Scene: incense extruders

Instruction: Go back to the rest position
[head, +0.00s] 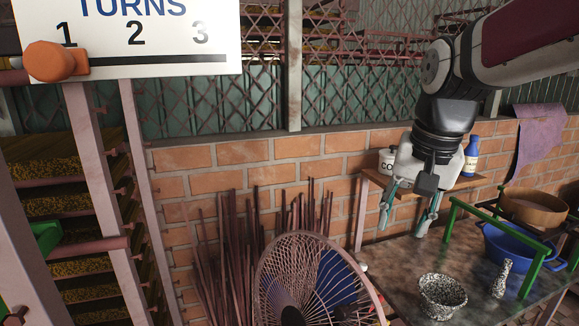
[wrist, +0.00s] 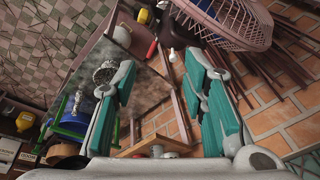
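My gripper (head: 405,212) hangs from my arm on the right of the head view, in front of the brick wall and near the left back part of the table (head: 400,262). Its two teal-padded fingers are spread apart with nothing between them. In the wrist view my gripper (wrist: 162,100) shows the same wide gap, with the table's edge and brick wall beyond it. It touches no object that I can see.
A speckled mortar (head: 442,296), a pestle (head: 501,278), a blue basin (head: 515,245) and a green frame (head: 538,268) are on the table. A shelf (head: 470,182) holds a white pot and blue bottle (head: 470,157). A fan (head: 310,280) stands left, near a sign (head: 150,60).

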